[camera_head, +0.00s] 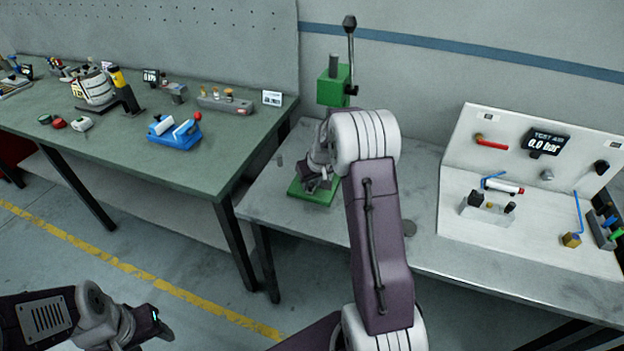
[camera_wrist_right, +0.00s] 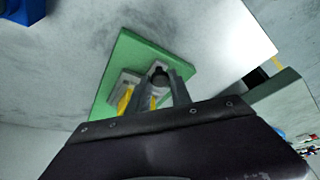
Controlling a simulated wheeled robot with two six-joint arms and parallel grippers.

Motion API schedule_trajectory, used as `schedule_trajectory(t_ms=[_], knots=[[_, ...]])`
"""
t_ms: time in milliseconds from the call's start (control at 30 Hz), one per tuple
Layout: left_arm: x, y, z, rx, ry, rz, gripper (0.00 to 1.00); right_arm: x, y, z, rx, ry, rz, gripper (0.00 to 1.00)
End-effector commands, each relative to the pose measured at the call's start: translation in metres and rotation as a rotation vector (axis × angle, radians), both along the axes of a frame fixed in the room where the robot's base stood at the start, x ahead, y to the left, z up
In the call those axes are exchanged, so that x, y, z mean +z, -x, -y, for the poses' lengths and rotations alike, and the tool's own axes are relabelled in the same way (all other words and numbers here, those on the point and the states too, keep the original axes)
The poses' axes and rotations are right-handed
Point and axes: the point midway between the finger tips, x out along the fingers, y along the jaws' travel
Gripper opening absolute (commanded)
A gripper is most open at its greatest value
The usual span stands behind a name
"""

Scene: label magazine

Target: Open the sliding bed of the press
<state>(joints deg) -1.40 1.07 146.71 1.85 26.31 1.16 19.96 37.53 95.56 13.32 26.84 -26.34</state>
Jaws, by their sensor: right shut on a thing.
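The green press (camera_head: 332,88) stands on the grey table, with an upright black-knobbed lever (camera_head: 350,45) on top. Its green base (camera_head: 316,194) shows below my right arm, which hides much of the press. My right gripper (camera_head: 318,184) is low over the base. In the right wrist view, its fingers (camera_wrist_right: 162,92) are shut on a small dark, rounded part at the sliding bed, above the green base plate (camera_wrist_right: 130,58). A grey block with yellow pieces (camera_wrist_right: 126,92) is beside the fingers. My left gripper (camera_head: 158,325) is at the lower left, away from the press; its jaw opening is unclear.
A green-topped bench (camera_head: 120,160) at left holds a blue fixture (camera_head: 174,130) and other tools. A white test panel (camera_head: 540,215) with a gauge display (camera_head: 547,142) stands at right on the grey table (camera_head: 275,208). Open floor lies in front.

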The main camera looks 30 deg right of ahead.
Motion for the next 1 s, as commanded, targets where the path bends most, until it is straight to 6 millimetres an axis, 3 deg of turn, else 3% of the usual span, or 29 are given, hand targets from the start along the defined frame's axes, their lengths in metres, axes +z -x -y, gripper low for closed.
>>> schedule_trajectory(t_ms=[267,300,367,667,767,1000], knots=[[0.001,0.000,0.000,0.000,0.000,0.001,0.51,0.008,-0.006,0.004,-0.003,0.010,0.022,0.00],[0.001,0.000,0.000,0.000,0.000,0.001,0.51,0.008,-0.005,0.003,-0.003,0.009,0.022,0.36],[0.001,0.000,0.000,0.000,0.000,0.001,0.51,0.007,-0.005,0.003,-0.003,0.009,0.021,0.47],[0.001,0.000,0.000,0.000,0.000,0.000,0.51,0.008,-0.004,0.003,-0.002,0.008,0.019,0.47],[0.000,0.000,0.000,0.000,0.000,0.001,0.51,0.020,0.000,0.002,-0.001,0.010,0.021,0.47],[0.000,0.000,0.000,0.000,0.000,0.001,0.51,0.070,0.022,-0.002,-0.002,0.012,0.024,0.47]])
